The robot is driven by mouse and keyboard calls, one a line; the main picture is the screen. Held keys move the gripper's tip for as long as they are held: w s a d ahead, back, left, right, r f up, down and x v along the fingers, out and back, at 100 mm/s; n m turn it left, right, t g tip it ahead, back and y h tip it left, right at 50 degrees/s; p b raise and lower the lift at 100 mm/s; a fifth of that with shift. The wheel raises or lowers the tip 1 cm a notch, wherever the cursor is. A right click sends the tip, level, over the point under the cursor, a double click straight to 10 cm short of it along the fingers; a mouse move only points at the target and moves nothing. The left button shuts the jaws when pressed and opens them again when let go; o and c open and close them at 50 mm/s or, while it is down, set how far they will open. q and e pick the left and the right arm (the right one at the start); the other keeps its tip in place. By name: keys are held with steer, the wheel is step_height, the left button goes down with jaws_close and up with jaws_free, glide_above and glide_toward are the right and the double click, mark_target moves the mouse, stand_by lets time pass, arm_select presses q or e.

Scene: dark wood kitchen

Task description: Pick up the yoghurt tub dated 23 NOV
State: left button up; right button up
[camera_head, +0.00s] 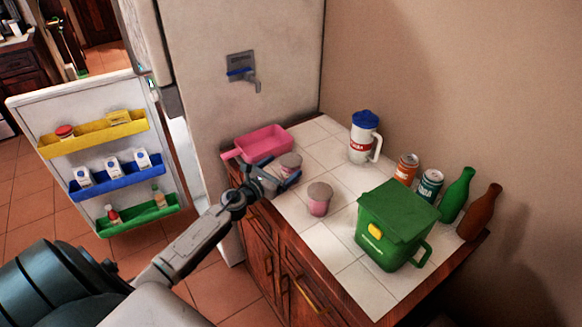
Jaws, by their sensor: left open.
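Two pink yoghurt tubs with grey-brown lids stand on the white tiled counter (340,262). The rear tub (290,163) is right by my left gripper, partly hidden behind its fingers. The front tub (318,205) stands apart, a little to the right and nearer to me. No date can be read on either tub at this size. My left gripper (281,179) is open at the counter's left edge, its fingers close to the rear tub. I cannot tell whether they touch it. My right gripper is out of view.
A pink tray (263,143) lies behind the rear tub. A white jug (364,138), two cans (406,169) (429,187), a green lidded bin (395,225) and two bottles (455,195) (480,212) stand to the right. The fridge door (100,165) hangs open at left.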

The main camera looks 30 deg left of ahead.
mark_target(291, 159)
arm_select(q)
steer(key=shift+w+d+p, duration=0.2)
steer(key=shift+w+p, duration=0.1)
steer(key=shift+w, duration=1.05)
steer(key=shift+w+d+p, duration=0.15)
steer(key=shift+w+p, duration=0.15)
steer(key=shift+w, duration=1)
steer(key=shift+r, duration=0.1)
steer(key=shift+s, duration=0.1)
steer(key=shift+c, duration=0.4)
steer(key=c, duration=1.1)
